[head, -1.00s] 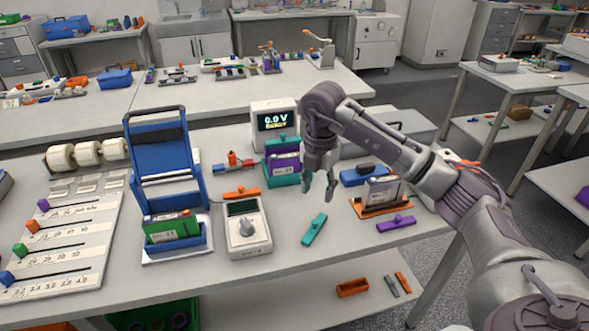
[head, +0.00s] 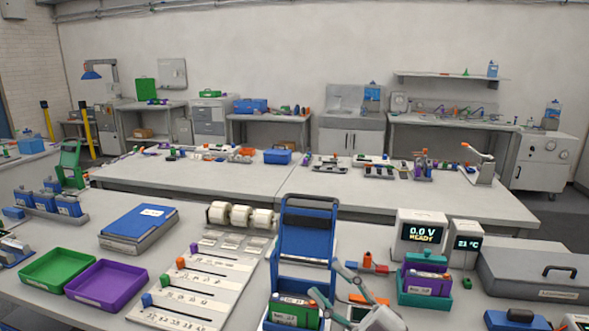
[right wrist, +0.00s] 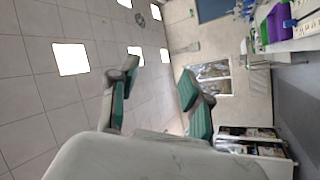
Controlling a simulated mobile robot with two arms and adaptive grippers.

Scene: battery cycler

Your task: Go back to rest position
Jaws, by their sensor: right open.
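My right gripper (head: 326,280) shows at the bottom of the head view, its two teal-tipped fingers spread apart and pointing up. It is in front of the blue stand (head: 306,232) and the green battery (head: 293,310), covering part of that area. In the right wrist view the gripper (right wrist: 158,76) is open, with nothing between its fingers. Only the hand end of my right arm shows in the head view. My left gripper is not in view.
The bench holds a green tray (head: 58,267), a purple tray (head: 106,284), a slotted board (head: 195,290), a display reading 0.0 V (head: 422,234), a purple battery in a teal holder (head: 425,278) and a grey case (head: 540,268). The right wrist view shows ceiling lights (right wrist: 71,59) and open air.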

